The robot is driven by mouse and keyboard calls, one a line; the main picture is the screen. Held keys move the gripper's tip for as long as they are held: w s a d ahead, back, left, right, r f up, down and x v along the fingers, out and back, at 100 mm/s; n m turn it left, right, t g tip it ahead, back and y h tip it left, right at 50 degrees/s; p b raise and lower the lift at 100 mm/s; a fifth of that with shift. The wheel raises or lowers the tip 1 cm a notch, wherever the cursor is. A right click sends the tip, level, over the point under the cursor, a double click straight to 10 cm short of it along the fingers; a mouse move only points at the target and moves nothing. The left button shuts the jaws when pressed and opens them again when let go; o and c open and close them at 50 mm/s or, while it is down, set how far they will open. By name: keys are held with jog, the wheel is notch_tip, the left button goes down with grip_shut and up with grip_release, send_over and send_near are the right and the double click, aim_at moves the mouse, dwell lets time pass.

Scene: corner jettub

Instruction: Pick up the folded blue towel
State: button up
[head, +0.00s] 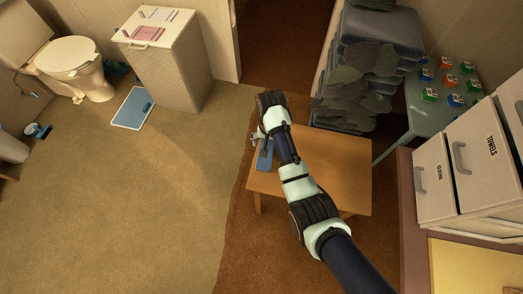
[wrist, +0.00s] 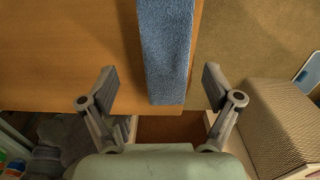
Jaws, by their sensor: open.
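The folded blue towel (wrist: 165,50) lies on the wooden table (wrist: 70,50), close to the table's edge. In the head view the towel (head: 264,160) shows as a small blue strip at the table's left side, partly hidden by my arm. My gripper (wrist: 160,88) is open and empty. In the wrist view its two fingertips stand apart on either side of the towel's near end, with gaps on both sides. In the head view the gripper (head: 258,139) is above the table's left edge; whether it touches the towel I cannot tell.
A white hamper (head: 180,65) stands at the upper left, beside a blue-and-white mat (head: 133,108). A toilet (head: 75,62) is farther left. A dark stack of folded cloths (head: 350,85) is behind the table. Drawers (head: 455,165) stand at right.

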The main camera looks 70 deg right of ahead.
jog(key=f, duration=0.3)
jog(key=f+b, duration=0.1)
jog(key=f, duration=0.1)
jog(key=shift+w+a+f, duration=0.15)
jog(key=shift+w+f, duration=0.05)
jog(key=shift+w, duration=0.1)
jog(key=shift+c, duration=0.2)
jog(key=c, duration=1.3)
jog(key=shift+o, duration=0.2)
jog(key=shift+r, duration=0.15)
notch_tip(320, 180, up, 20)
jog(key=p, duration=0.8)
jog(key=shift+p, duration=0.35)
